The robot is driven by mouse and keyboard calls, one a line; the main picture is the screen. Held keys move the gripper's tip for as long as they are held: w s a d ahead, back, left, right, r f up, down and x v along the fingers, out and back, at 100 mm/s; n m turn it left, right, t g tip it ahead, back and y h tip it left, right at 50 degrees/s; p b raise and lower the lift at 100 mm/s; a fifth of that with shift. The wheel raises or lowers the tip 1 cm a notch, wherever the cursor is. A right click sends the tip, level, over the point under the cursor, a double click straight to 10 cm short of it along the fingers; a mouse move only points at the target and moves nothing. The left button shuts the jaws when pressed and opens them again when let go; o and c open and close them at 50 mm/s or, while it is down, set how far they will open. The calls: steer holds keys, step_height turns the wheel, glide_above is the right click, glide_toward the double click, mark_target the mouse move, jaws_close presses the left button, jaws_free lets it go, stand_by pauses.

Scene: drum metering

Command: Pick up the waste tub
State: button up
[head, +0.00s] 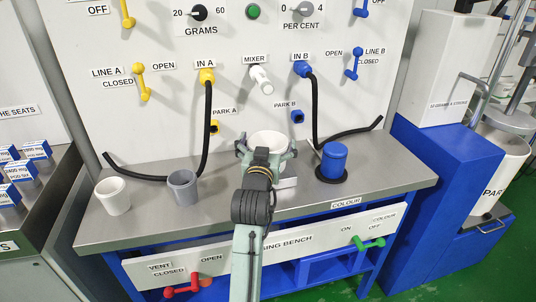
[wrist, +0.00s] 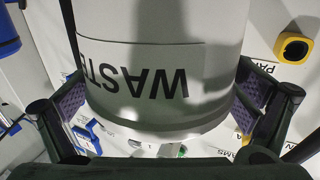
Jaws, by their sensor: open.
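The waste tub (wrist: 160,45) is white and carries the word WASTE, upside down in the wrist view, where it fills the upper middle. In the head view the white tub (head: 268,138) stands at the back middle of the bench, its lower part hidden by my gripper. My gripper (head: 267,150) is open, with one finger on each side of the tub. In the wrist view my gripper's dark finger pads flank the tub closely; I cannot tell whether they touch it.
On the steel bench (head: 230,208), a white cup (head: 113,196) and a grey cup (head: 183,188) stand left, and a blue canister (head: 334,160) stands right on a black disc. Black hoses (head: 208,130) hang from the panel on both sides. The yellow Park A fitting (head: 214,127) is close behind.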

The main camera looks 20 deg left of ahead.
steer(key=c, duration=1.1)
steer(key=shift+r, duration=0.1)
